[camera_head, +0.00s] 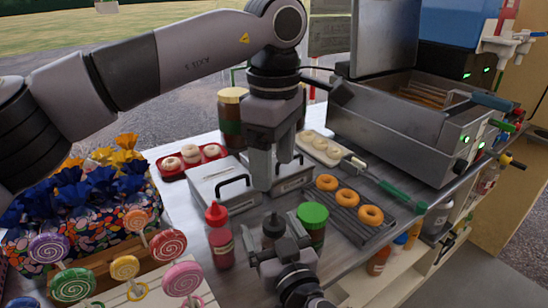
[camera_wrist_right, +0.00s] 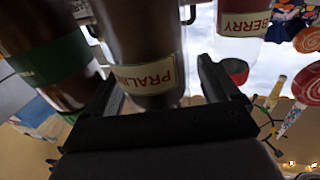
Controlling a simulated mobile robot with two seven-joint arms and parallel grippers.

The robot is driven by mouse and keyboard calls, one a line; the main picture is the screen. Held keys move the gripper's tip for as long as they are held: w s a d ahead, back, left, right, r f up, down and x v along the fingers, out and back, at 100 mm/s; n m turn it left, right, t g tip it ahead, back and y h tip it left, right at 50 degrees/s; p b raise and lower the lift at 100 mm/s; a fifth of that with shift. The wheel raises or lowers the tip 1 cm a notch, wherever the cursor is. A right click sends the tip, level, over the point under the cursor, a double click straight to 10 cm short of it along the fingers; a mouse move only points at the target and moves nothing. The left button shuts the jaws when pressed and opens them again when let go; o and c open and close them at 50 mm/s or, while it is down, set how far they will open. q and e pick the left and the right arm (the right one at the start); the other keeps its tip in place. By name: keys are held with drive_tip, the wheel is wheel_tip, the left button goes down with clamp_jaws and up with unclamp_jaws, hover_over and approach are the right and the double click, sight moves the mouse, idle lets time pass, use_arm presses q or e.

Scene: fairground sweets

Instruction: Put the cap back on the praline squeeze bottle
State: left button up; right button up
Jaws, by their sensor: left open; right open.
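The praline squeeze bottle (camera_head: 273,226) stands on the metal counter with a dark pointed top. I cannot tell whether that top is its cap, and no loose cap is clearly visible. My right gripper (camera_head: 279,250) is low at the front of this bottle. In the right wrist view the labelled praline bottle (camera_wrist_right: 150,74) lies between the two open fingers of the right gripper (camera_wrist_right: 160,90); contact is not clear. My left gripper (camera_head: 272,178) is open, points down and hangs above and behind the bottle, in front of the lidded metal containers. I see nothing in it.
A berry bottle (camera_head: 220,240) stands to the left and a green-capped bottle (camera_head: 313,226) close to the right. Behind are lidded metal containers (camera_head: 222,186). A rack of doughnuts (camera_head: 371,215) lies to the right, wrapped sweets and lollipops (camera_head: 124,268) to the left.

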drive_tip(key=shift+s, duration=0.1)
drive_tip(key=b+v, duration=0.1)
drive_tip(key=v, duration=0.6)
idle(0.4)
